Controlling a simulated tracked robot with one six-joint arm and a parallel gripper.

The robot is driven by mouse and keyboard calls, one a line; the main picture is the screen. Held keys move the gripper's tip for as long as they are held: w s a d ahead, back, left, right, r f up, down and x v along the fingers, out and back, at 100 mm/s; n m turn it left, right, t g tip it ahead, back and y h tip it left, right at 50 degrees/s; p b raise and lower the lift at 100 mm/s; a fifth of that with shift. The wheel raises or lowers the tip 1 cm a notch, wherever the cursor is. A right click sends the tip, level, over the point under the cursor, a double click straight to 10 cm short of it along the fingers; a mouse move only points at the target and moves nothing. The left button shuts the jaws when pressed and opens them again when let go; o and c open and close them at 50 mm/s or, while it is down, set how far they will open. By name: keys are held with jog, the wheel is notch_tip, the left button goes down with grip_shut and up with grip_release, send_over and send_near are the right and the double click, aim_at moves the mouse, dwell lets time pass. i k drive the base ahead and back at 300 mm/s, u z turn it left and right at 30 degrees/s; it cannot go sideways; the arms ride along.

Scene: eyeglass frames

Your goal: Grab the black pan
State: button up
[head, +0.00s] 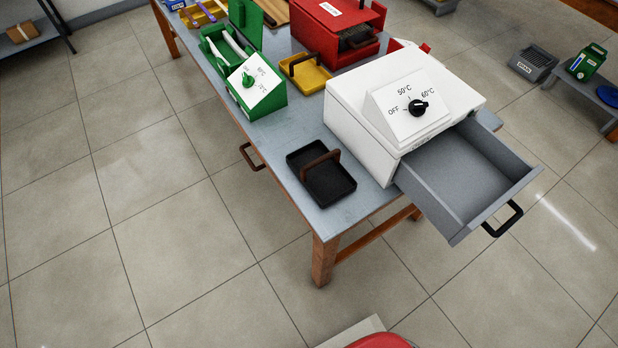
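The black pan (331,187) is a shallow square tray with a brown arched handle (318,161). It sits on the near end of the grey-blue table (299,194), in front and left of the white heater box (381,108). Nothing covers the pan. My gripper is not in the head view, so I cannot see how it stands to the pan.
The white box's grey drawer (463,179) is pulled out, empty, past the table's right edge. A yellow tray (304,75), a green device (246,87) and a red box (338,32) stand farther back. The floor (137,232) left of the table is clear.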

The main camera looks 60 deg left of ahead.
aim_at(322, 173)
jog(key=u, duration=0.05)
jog(key=k, duration=1.65)
jog(key=u, duration=1.9)
jog(key=i, duration=1.3)
